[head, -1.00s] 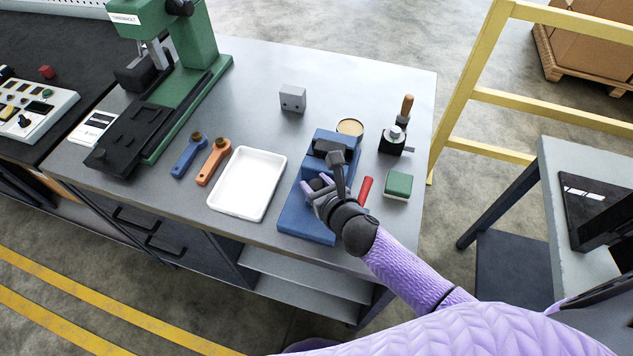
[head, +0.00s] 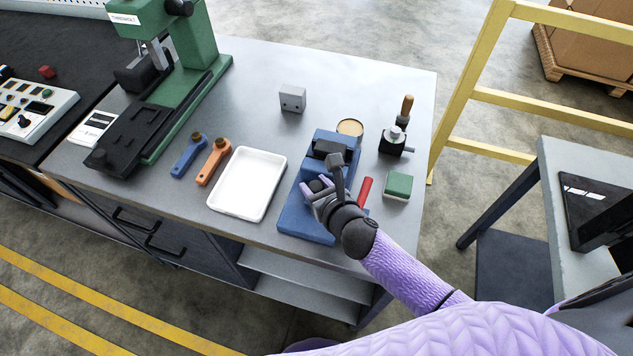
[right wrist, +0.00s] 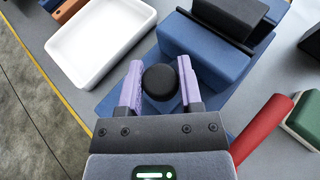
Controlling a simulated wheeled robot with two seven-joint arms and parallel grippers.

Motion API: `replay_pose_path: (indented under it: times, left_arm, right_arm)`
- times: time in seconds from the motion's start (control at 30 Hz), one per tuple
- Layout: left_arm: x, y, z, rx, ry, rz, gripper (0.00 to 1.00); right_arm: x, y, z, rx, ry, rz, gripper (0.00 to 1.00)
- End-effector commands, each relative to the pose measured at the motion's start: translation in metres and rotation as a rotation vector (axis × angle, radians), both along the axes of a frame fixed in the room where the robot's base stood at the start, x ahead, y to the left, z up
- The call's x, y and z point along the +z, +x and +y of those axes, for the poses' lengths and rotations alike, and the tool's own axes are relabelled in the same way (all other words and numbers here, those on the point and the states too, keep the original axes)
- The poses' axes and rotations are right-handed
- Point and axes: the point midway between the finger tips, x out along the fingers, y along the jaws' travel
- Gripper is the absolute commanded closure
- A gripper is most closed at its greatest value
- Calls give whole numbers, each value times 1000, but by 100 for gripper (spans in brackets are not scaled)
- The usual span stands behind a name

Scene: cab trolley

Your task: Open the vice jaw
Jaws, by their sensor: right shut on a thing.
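The blue vice (head: 301,221) stands on the grey bench near its front right edge. Its dark jaw piece (head: 328,147) sits toward the back, and it also shows in the right wrist view (right wrist: 215,40). My right gripper (head: 318,186) is over the front part of the vice. In the right wrist view its two purple fingers (right wrist: 160,85) are shut on a round black knob (right wrist: 160,82) in front of the blue jaw block. The gap between the jaws is hard to judge. My left gripper is not in view.
A white tray (head: 281,168) lies just left of the vice. A red-handled tool (head: 365,190) and a green-topped block (head: 398,185) lie to its right. A round tin (head: 350,127) and a wooden-handled tool (head: 394,140) stand behind. A grey block (head: 292,98) sits farther back.

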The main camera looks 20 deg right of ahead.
Motion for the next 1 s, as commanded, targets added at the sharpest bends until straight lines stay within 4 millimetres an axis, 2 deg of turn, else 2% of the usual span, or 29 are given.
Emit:
replay_pose_path:
  times: [0.1, 0.23, 0.57, 0.6, 0.63, 0.67, 1.0]
  left_arm:
    - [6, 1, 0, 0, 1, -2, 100]
    - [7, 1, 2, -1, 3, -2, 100]
    - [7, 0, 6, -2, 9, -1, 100]
    - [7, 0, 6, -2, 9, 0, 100]
    - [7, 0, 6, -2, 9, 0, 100]
    - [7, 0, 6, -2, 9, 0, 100]
    - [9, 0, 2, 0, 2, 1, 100]
  right_arm:
    - [0, -20, 14, 3, 5, 6, 100]
    - [-1, -35, 24, 4, 3, 5, 100]
    - [0, -39, 27, 2, 2, 2, 100]
    - [0, -39, 27, 2, 2, 2, 50]
    - [0, -39, 27, 2, 2, 2, 44]
    - [0, -39, 27, 2, 2, 2, 40]
    - [2, -45, 26, 1, 1, 2, 40]
